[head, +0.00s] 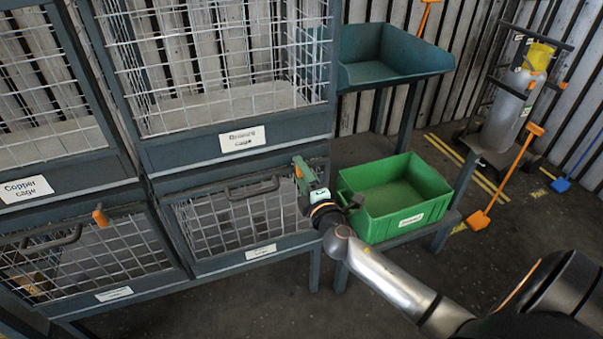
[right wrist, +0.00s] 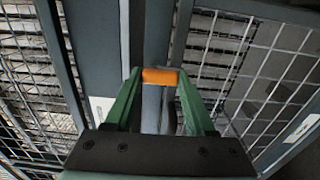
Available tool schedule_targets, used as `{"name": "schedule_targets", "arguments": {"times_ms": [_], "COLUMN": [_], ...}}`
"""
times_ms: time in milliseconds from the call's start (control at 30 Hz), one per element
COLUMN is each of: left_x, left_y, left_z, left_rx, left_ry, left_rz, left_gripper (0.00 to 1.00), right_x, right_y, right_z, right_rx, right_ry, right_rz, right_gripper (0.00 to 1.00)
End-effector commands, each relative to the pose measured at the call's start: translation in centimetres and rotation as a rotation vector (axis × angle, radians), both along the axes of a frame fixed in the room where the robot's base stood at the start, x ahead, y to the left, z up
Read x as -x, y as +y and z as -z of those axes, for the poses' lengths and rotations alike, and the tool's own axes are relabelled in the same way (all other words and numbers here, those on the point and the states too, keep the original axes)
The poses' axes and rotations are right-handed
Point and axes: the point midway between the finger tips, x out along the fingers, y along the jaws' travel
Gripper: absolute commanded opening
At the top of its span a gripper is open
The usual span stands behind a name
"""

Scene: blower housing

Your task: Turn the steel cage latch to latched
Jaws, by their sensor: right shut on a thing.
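My right gripper (head: 301,168) has its green fingers at the upper right corner of the right lower cage door (head: 235,223). In the right wrist view the gripper (right wrist: 159,75) is shut on an orange latch handle (right wrist: 161,77), which spans between the fingertips. In the head view the fingers mostly hide this latch, so its turned position is hard to tell. The cage labels near it are too blurred to read surely. A second orange latch (head: 100,216) sits on the left lower cage, untouched. My left gripper is not in view.
A green bin (head: 436,197) stands on a low shelf just right of my right gripper. A blue-grey tray (head: 393,73) is above and behind it. The "Copper cage" label (head: 25,189) is at left. An orange scraper or broom (head: 479,220) leans farther right.

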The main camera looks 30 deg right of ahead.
Motion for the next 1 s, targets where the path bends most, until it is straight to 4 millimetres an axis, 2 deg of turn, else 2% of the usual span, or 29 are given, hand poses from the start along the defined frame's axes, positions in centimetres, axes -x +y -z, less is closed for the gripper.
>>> {"name": "schedule_targets", "arguments": {"times_ms": [33, 300, 533, 667, 767, 1000], "left_x": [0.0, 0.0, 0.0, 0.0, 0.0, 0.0], "left_y": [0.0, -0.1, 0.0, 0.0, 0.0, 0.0], "left_z": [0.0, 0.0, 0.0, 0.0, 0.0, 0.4], "left_rx": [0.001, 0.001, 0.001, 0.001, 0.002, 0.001], "left_ry": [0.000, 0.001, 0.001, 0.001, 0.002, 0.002], "left_rz": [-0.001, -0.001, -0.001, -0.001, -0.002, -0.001], "left_gripper": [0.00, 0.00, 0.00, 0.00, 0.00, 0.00], "right_x": [0.0, 0.0, 0.1, 0.8, 2.0, 6.4], "right_y": [0.0, 0.0, 0.0, 0.2, 0.5, 1.5], "right_z": [0.1, 0.0, 0.0, 0.2, 0.2, 0.3], "right_rx": [0.006, 0.003, 0.001, 0.001, -0.001, -0.001], "right_ry": [0.002, 0.001, 0.000, 0.002, 0.003, 0.004], "right_rz": [0.000, 0.000, 0.000, -0.001, 0.000, 0.000], "right_gripper": [0.57, 0.85, 0.85, 0.85, 0.85, 0.85]}}
